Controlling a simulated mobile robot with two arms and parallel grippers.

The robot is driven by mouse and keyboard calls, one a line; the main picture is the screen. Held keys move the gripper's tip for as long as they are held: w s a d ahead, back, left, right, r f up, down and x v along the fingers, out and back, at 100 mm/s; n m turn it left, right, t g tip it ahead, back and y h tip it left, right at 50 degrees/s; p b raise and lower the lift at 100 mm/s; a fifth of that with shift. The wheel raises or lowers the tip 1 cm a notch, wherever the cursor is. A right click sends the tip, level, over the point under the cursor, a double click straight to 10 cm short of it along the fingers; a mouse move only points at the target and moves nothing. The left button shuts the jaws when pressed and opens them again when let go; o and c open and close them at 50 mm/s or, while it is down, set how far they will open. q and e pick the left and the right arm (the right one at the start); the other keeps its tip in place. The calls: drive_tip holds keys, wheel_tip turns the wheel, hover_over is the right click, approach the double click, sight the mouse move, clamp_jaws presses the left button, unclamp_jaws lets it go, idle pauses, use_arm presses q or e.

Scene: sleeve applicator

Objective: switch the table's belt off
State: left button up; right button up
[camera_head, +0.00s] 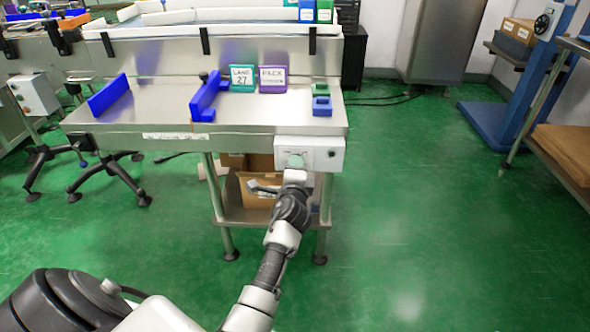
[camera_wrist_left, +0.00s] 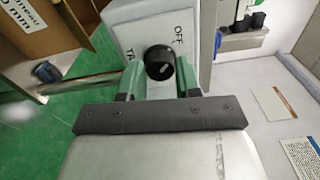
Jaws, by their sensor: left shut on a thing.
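A white control box (camera_head: 318,147) is fixed to the front edge of the steel table (camera_head: 250,112), near its right corner. In the left wrist view, the box (camera_wrist_left: 134,14) carries a black round knob (camera_wrist_left: 158,57) with a small pale mark on its face. The word OFF is printed beside the knob; another label is partly hidden by a finger. My left gripper (camera_head: 296,162) is at the box, and its green-tipped fingers (camera_wrist_left: 159,76) are shut on the knob, one on each side. My right gripper is not in view.
Blue guides (camera_head: 206,94), two small signs (camera_head: 243,78) and a blue block (camera_head: 322,106) are on the tabletop. Cardboard boxes (camera_head: 258,190) sit on the lower shelf. A blue stand (camera_head: 520,90) is at the right. The green floor right of the table is clear.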

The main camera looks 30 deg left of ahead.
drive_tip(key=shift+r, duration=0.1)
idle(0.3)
use_arm(q)
drive_tip(key=o, duration=0.9)
drive_tip(key=shift+o, duration=0.2)
drive_tip(key=p+v, duration=0.1)
drive_tip(key=v, duration=0.6)
drive_tip(key=shift+s, duration=0.3)
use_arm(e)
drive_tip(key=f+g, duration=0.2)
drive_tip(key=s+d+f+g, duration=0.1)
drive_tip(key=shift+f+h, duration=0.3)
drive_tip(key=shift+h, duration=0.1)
use_arm(q)
drive_tip(key=shift+d, duration=0.1)
